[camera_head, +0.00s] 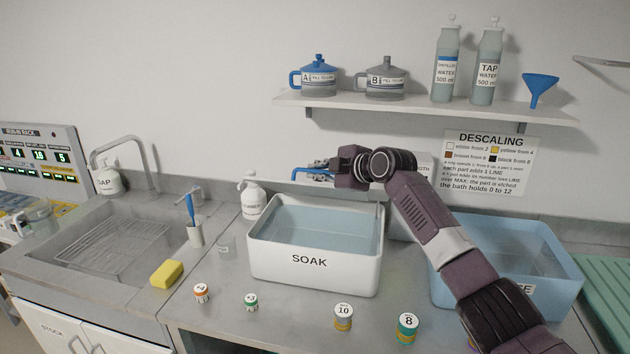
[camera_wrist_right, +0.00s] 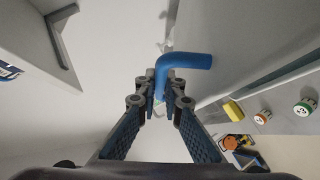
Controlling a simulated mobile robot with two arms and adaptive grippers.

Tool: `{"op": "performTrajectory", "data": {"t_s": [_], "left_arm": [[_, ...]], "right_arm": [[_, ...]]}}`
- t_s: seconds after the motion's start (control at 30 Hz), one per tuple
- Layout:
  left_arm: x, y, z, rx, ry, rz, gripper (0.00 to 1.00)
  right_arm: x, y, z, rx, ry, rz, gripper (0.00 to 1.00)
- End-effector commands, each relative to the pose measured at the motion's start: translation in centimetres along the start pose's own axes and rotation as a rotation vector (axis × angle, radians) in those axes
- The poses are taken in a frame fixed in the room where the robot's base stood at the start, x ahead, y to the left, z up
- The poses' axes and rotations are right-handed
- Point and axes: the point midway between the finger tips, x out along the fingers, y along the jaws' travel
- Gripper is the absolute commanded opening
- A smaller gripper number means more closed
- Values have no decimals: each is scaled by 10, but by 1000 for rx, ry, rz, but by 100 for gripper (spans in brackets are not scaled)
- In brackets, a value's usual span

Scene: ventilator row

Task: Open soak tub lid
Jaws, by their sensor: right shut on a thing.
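The white soak tub (camera_head: 310,280), labelled SOAK, stands on the counter with its top uncovered and pale blue water (camera_head: 315,229) showing inside. My right gripper (camera_head: 324,171) is above and behind the tub's back rim. It is shut on a blue bent handle (camera_head: 298,174), which sticks out to the left of the fingers. The handle also shows in the right wrist view (camera_wrist_right: 190,62), between the fingertips (camera_wrist_right: 160,88). A lid is not clearly visible; I cannot tell what the handle is joined to. My left gripper is not in view.
A blue tub (camera_head: 555,272) stands to the right, partly behind my right arm. Several small numbered jars, including one marked 8 (camera_head: 408,328), line the counter front. A yellow sponge (camera_head: 167,274) and a sink (camera_head: 95,250) are at the left. A shelf (camera_head: 420,104) hangs above.

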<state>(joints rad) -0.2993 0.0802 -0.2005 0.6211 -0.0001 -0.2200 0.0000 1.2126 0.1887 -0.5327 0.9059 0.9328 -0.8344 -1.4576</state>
Motion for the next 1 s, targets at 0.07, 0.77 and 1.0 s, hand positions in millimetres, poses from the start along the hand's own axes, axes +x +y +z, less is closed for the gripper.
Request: {"op": "performTrajectory", "data": {"t_s": [0.07, 0.77, 1.0], "left_arm": [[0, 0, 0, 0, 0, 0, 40], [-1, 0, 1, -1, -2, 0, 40], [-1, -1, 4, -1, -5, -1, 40]], "right_arm": [[0, 6, 0, -1, 0, 5, 0], [0, 7, 0, -2, 0, 3, 15], [-2, 6, 1, -1, 0, 2, 15]]}}
